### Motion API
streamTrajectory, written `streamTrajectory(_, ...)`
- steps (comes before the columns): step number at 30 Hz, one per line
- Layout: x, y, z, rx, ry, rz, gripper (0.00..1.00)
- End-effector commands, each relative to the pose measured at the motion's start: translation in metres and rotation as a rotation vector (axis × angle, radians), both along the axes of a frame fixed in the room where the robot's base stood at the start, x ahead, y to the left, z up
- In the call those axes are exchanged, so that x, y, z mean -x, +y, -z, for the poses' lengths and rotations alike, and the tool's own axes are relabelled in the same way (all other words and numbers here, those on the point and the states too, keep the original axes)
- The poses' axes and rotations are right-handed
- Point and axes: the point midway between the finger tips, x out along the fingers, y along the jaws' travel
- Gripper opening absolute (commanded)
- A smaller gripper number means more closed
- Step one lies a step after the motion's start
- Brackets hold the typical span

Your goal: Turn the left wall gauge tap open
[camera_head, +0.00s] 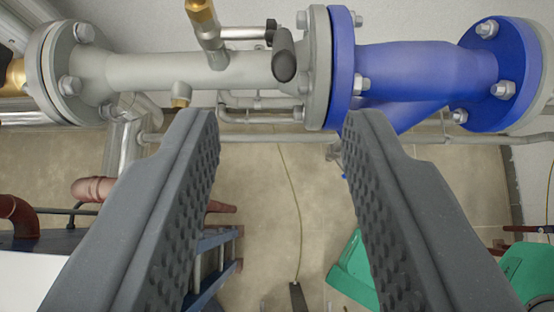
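My gripper (280,118) is open and empty. Its two dark, studded fingers reach up from the bottom corners, with a wide gap between them. A black lever-like handle (284,56) stands in front of the grey flanged pipe (165,70), in the picture just above the gap between the fingertips. It looks apart from both fingers. A small metal fitting runs left from it to a brass gauge branch (206,22), which is cut off by the top edge. I cannot tell for sure that this handle is the left gauge tap. No gauge dial shows.
A blue flanged pipe body (425,72) joins the grey pipe on the right. A small brass plug (181,96) sits under the grey pipe near the left fingertip. Below are green equipment (352,272), a blue frame (213,255), reddish pipes (95,190) and open floor.

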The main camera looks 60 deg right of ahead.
Motion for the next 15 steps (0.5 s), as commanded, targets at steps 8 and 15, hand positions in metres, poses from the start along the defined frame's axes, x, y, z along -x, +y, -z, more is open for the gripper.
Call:
streamTrajectory(8,0.0007,0.0011,-0.0006,0.000,0.000,0.000,0.36)
streamTrajectory(15,0.0003,0.0090,0.0062,0.076,0.074,-0.060,0.00)
